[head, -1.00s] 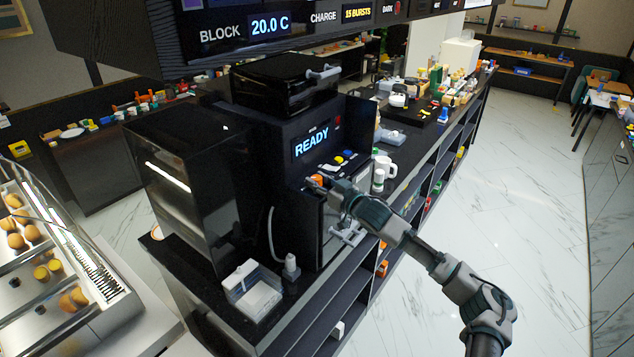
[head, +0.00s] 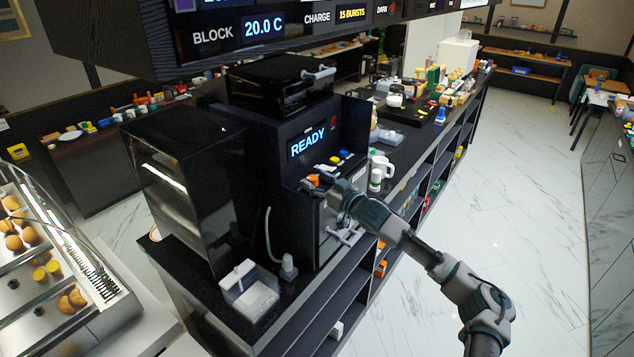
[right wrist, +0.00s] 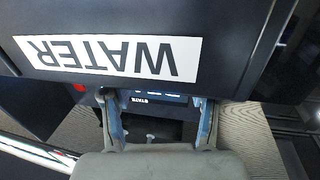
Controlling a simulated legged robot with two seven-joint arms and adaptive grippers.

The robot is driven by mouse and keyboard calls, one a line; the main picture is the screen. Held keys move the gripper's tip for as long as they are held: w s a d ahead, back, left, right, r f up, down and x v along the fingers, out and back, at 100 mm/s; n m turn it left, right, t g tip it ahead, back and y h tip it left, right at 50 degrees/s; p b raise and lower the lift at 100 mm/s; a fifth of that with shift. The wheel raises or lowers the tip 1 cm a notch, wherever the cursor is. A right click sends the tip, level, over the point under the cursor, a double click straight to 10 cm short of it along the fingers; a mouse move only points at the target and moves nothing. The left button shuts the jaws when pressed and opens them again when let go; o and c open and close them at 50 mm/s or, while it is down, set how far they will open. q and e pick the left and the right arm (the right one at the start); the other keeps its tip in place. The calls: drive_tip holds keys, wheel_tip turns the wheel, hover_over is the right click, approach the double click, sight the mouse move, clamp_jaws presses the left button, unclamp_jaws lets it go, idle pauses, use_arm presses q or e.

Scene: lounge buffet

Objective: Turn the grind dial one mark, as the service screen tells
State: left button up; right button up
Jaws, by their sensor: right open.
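The black coffee machine carries a lit screen (head: 308,143) reading READY. Below it, on a ledge, are an orange knob-like piece (head: 313,180), a yellow one (head: 334,160) and a blue one (head: 344,153); I cannot tell which, if any, is the grind dial. My right gripper (head: 320,187) is beside the orange piece; whether they touch is unclear. In the right wrist view its two fingers (right wrist: 160,122) are apart, with a small STATE label (right wrist: 147,99) beyond them and no object visibly gripped. My left gripper is not in view.
An overhead board (head: 265,25) shows 20.0 C and 15 BURSTS. A panel marked WATER (right wrist: 108,57) is close to the right wrist camera, upside down. Floor at right is clear.

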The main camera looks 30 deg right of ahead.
drive_tip(key=shift+f, duration=0.1)
drive_tip(key=shift+s+f, duration=0.1)
drive_tip(key=s+d, duration=0.1)
drive_tip(key=s, duration=0.6)
drive_tip(key=shift+d, duration=0.35)
